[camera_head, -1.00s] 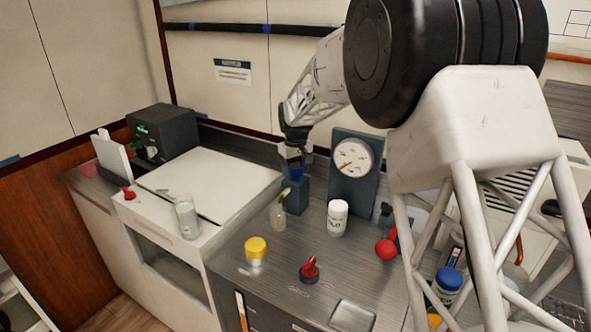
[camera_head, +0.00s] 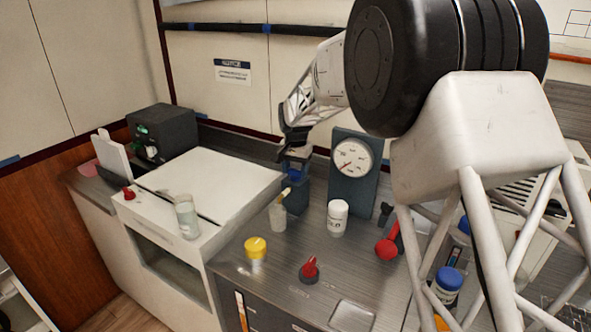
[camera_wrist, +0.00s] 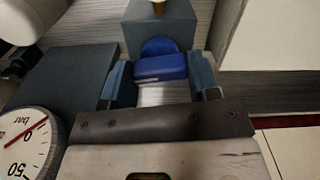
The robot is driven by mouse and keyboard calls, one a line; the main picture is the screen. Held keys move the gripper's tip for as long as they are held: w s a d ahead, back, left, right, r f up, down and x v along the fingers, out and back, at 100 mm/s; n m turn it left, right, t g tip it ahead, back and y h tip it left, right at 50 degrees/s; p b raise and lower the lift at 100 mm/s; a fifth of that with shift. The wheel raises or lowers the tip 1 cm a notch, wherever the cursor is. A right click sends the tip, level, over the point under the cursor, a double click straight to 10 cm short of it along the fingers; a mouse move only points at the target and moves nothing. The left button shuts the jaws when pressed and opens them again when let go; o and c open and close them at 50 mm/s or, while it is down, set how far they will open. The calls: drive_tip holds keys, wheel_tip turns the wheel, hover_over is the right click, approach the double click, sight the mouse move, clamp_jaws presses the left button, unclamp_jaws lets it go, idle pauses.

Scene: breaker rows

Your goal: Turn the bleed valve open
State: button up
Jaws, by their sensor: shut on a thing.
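The bleed valve looks to be the blue handle (camera_wrist: 160,67) on a dark blue-grey block (camera_wrist: 158,33). In the head view the block (camera_head: 294,196) stands on the counter, just left of the pressure gauge (camera_head: 352,158). My gripper (camera_wrist: 161,80) is shut on the blue handle, with one finger at each end of it in the wrist view. In the head view my gripper (camera_head: 295,158) is above the block and partly hides the handle. The gauge dial also shows in the wrist view (camera_wrist: 25,145), its red needle near 0.
A beaker with a stick (camera_head: 278,217) stands close in front of the block. A white bottle (camera_head: 337,217), a yellow-lidded jar (camera_head: 256,250) and red handles (camera_head: 309,269), (camera_head: 388,248) are on the counter. A clear glass (camera_head: 187,217) stands on the white unit at left.

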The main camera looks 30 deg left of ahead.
sight(295, 169)
drive_tip(key=shift+m, duration=0.9)
drive_tip(key=o, duration=0.9)
drive_tip(key=shift+r, duration=0.1)
drive_tip(key=shift+r, duration=3.8)
